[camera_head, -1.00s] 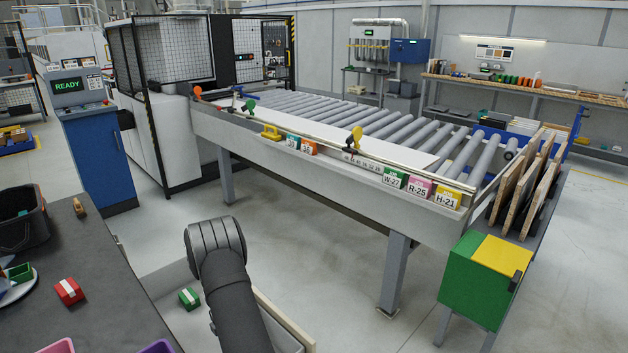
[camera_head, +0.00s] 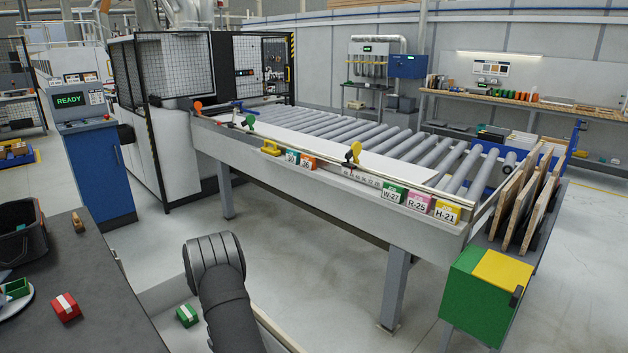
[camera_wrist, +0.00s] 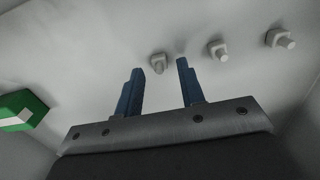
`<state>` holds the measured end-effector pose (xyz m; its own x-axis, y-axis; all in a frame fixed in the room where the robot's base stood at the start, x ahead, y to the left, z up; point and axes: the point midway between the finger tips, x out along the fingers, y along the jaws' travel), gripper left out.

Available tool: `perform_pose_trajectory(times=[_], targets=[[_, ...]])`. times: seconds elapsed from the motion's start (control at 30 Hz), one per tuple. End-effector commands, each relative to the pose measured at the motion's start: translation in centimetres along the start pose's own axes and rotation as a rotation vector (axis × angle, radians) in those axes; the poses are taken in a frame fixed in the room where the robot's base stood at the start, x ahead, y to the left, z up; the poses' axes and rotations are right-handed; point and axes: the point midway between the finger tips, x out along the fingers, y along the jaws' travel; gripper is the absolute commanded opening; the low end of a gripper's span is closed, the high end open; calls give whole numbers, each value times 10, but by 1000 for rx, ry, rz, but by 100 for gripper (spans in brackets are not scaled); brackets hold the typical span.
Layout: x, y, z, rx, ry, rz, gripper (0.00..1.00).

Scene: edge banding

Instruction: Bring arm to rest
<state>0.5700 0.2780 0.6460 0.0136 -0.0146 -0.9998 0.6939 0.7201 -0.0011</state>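My gripper (camera_wrist: 160,78) shows in the wrist view with its two blue fingers apart and nothing between them. It faces a pale grey surface with several light bolt-like pieces (camera_wrist: 218,50) on it. A green block with a white band (camera_wrist: 22,110) lies to the left of the fingers. In the head view my dark arm rises at the bottom centre; the gripper itself is hidden there. A green-and-white block (camera_head: 187,315) lies just left of the arm, low beside the dark table.
The roller conveyor (camera_head: 330,190) with coloured tags spans the middle. A dark table (camera_head: 95,290) at left holds a red block (camera_head: 66,306) and a black bin (camera_head: 22,232). A green-and-yellow box (camera_head: 475,300) stands at right. The blue console (camera_head: 100,165) reads READY. Open floor lies under the conveyor.

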Motion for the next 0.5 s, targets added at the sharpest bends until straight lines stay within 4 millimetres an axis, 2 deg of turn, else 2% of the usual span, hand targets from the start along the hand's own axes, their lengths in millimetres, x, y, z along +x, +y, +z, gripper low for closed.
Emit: perform_pose_trajectory(times=[0.03, 0.1, 0.5], targets=[[11, -1, -1, 0, 1, -3, 36], [-10, 2, 0, 0, -2, 5, 36], [-85, 1, 0, 0, -1, 3, 36]])
